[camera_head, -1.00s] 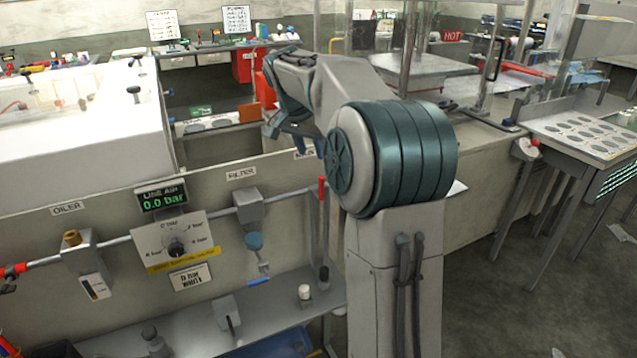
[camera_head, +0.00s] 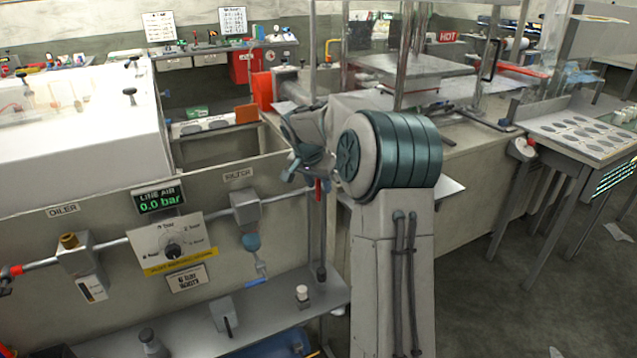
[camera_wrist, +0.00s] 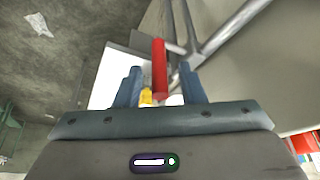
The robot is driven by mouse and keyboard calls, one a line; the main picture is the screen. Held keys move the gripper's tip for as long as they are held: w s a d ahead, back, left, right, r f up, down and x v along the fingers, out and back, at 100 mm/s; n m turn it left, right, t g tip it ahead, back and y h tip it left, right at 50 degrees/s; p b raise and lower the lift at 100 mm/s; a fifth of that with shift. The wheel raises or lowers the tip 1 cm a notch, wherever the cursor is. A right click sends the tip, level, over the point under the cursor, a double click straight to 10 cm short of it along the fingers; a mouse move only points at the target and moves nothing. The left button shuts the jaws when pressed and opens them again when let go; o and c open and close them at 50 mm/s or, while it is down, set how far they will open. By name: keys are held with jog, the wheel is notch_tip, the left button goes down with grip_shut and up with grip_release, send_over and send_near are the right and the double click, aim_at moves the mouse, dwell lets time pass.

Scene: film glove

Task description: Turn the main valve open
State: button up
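The main valve's red lever handle (camera_head: 318,191) stands upright at the right end of the air pipe, partly hidden behind my gripper (camera_head: 303,168) in the head view. In the wrist view the red handle (camera_wrist: 159,70) lies between the two blue fingers of my gripper (camera_wrist: 161,78), with gaps on both sides. The fingers are open; I cannot tell how far the handle reaches in between them. A small yellow part (camera_wrist: 147,97) shows at the handle's base. The line air display (camera_head: 161,201) reads 0.0 bar.
Left along the panel are the filter (camera_head: 246,208), a dial plate (camera_head: 168,246) and the oiler (camera_head: 76,253). A grey shelf (camera_head: 190,325) with small parts runs below. A workbench stands behind my arm, and open floor (camera_head: 480,290) lies at the right.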

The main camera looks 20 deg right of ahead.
jog(key=shift+c, duration=0.4)
grip_shut()
jog(key=shift+f, duration=0.1)
